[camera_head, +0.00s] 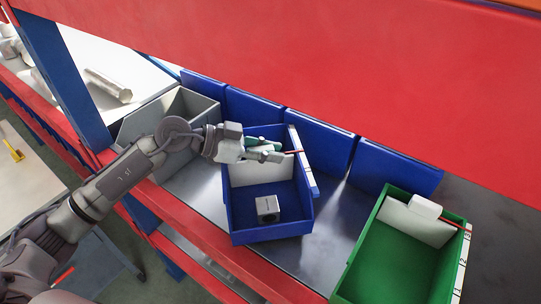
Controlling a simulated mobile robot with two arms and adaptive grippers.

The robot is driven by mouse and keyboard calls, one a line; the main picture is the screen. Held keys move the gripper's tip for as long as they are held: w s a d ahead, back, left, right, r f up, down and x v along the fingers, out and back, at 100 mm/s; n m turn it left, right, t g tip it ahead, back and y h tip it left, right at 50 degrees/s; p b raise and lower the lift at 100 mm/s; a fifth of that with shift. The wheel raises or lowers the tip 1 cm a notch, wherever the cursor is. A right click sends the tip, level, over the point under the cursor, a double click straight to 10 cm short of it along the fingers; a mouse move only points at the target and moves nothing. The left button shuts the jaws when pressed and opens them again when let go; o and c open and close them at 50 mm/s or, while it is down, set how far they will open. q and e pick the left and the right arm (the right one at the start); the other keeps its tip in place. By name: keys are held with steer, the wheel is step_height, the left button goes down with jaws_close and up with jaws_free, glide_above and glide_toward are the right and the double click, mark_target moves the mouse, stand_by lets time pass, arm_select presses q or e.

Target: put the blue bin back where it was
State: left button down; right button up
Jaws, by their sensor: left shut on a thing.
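The blue bin (237,204) is on the metal shelf in the middle of the view, its near end by the red front beam. A grey block with a round hole (268,208) lies inside it, and a white card (262,172) stands inside its far end. My left gripper (268,150) reaches in from the left and is shut on the blue bin at its far wall; the fingers hide part of that rim. Something green shows by the fingers. I cannot tell whether the bin's base touches the shelf. My right gripper is not in view.
A grey bin (204,108) stands to the left and a green bin (392,262) to the right. Bare metal shelf (332,222) shows between the blue and green bins. Blue panels (318,140) stand behind. A red beam (215,240) runs in front and a large red panel (350,65) overhangs.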

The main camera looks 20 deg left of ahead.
mark_target(263, 179)
arm_select(q)
steer(key=shift+f, duration=1.05)
steer(key=c, duration=1.4)
jaws_free()
steer(key=shift+f, duration=0.15)
steer(key=o, duration=0.4)
steer(key=shift+s, duration=0.1)
steer(key=shift+c, duration=0.2)
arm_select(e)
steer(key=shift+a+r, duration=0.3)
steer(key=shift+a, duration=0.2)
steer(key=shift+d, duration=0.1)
